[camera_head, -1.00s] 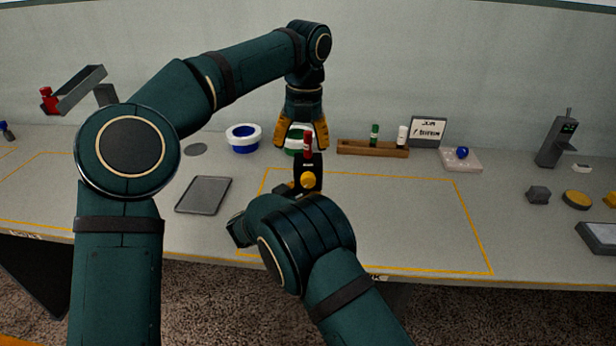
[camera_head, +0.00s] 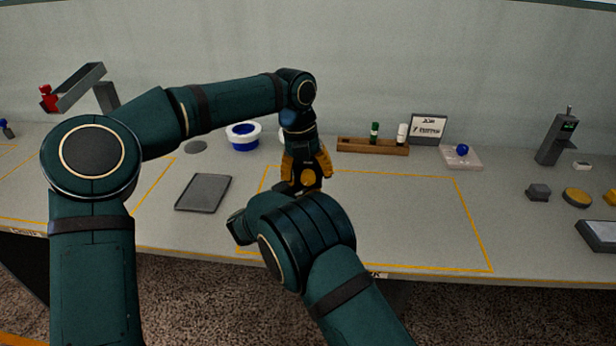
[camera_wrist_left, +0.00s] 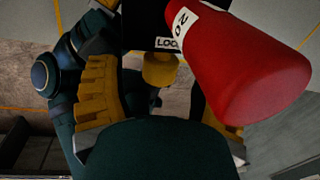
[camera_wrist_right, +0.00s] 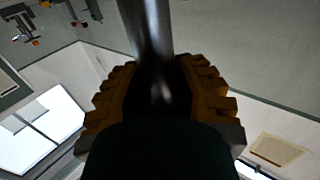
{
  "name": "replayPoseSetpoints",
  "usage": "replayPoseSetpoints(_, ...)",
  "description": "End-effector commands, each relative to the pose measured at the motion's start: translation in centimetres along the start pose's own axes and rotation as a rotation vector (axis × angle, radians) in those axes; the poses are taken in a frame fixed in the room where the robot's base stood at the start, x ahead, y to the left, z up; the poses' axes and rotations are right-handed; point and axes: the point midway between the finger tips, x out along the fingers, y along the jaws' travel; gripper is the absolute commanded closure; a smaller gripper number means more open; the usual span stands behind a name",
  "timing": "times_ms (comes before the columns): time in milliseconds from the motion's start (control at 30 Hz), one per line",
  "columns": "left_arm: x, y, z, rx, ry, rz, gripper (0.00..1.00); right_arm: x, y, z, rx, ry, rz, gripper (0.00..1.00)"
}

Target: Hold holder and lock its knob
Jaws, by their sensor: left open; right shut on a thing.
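The black holder (camera_wrist_left: 145,28) has a white label reading "LOCK" and a yellow knob (camera_wrist_left: 160,70). The knob also shows in the head view (camera_head: 309,178). A red spindle with a white label (camera_wrist_left: 245,70) sticks out of the holder toward the left wrist camera. My left gripper (camera_head: 307,170) is open, pointing down over the holder, with its yellow fingers either side of the knob; contact is unclear. My right gripper (camera_wrist_right: 165,90) is shut on a grey shaft (camera_wrist_right: 150,35), apparently the holder's handle. In the head view my right arm hides that grip.
A grey tray (camera_head: 203,194) lies left of the yellow-outlined area. Behind stand a blue-and-white spool (camera_head: 243,137), a wooden rack (camera_head: 372,147) with green and white spindles, and a sign (camera_head: 428,129). The outlined area right of the grippers is clear.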

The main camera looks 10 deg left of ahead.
Motion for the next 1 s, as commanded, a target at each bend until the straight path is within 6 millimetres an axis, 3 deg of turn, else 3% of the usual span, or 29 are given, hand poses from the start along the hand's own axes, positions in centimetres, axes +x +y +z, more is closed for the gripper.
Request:
replayPoseSetpoints(200,1.5,0.0,0.0,-0.001,0.001,0.0,0.34,-0.1,0.0,0.3,-0.004,-0.005,-0.002,1.0)
replayPoseSetpoints(500,1.6,0.0,0.0,-0.001,0.0,0.0,0.36,-0.1,0.0,0.3,-0.003,-0.005,-0.002,1.0)
replayPoseSetpoints(700,1.6,0.0,0.0,-0.001,0.0,0.0,1.0,-0.1,0.0,0.3,-0.003,-0.005,-0.002,1.0)
replayPoseSetpoints(1000,1.6,0.0,0.0,0.001,0.001,0.008,1.0,-0.1,0.0,0.3,-0.003,-0.005,-0.002,1.0)
